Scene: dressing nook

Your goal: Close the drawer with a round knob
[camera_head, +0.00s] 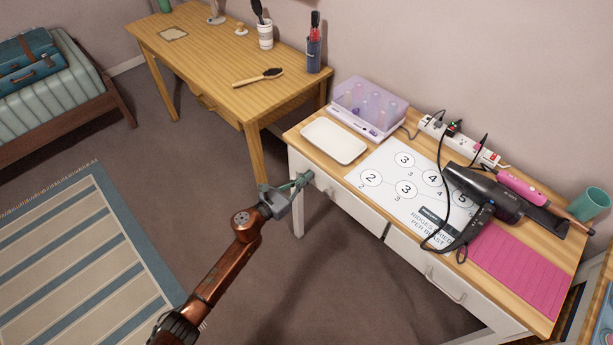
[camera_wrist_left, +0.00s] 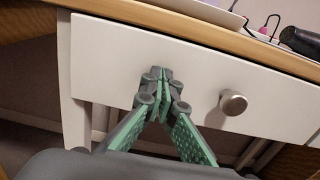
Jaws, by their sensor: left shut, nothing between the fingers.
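The drawer with the round knob is the left one under the white vanity's wooden top. Its white front (camera_head: 350,205) also fills much of the left wrist view (camera_wrist_left: 200,68). The round metal knob (camera_head: 329,192) sticks out from the front and is clear in the left wrist view (camera_wrist_left: 233,103). The front looks close under the tabletop edge; I cannot tell whether a small gap is left. My left gripper (camera_head: 301,180) is shut and empty. Its fingertips (camera_wrist_left: 163,75) are at the drawer front, left of the knob; contact is unclear. My right gripper is out of view.
A second drawer with a bar handle (camera_head: 445,285) sits to the right. On top are a white tray (camera_head: 334,140), a clear purple box (camera_head: 368,106), a hair dryer (camera_head: 490,194) and a pink mat (camera_head: 520,268). A wooden desk (camera_head: 215,65) stands behind left. Open floor lies in front.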

